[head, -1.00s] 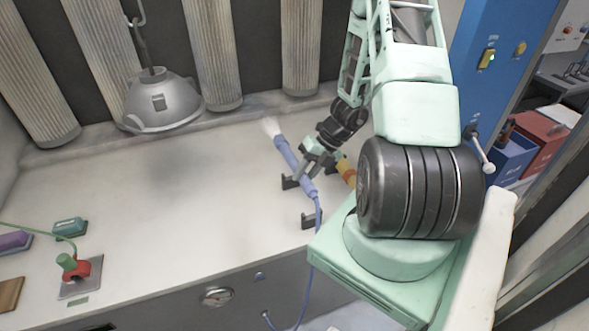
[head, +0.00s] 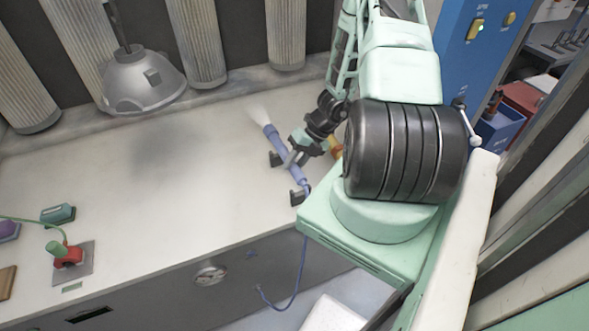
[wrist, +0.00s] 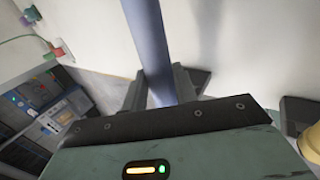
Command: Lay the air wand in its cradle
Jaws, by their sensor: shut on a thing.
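The air wand (head: 275,138) is a slim blue-violet rod with a pale, blurred plume at its far end and a blue hose at its near end. My gripper (head: 291,158) is shut around its middle. In the wrist view the wand (wrist: 150,45) runs up from between my two fingers (wrist: 160,90). The cradle shows as two black brackets on the bench, a far one (head: 276,159) and a near one (head: 297,199). The wand lies across or just above both brackets in the head view. I cannot tell whether it touches them.
A silver hood (head: 142,82) hangs over the bench (head: 170,180) at the back left. A red and green fitting (head: 68,256) sits at the front left. The bench middle is clear. The hose (head: 302,270) hangs over the front edge.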

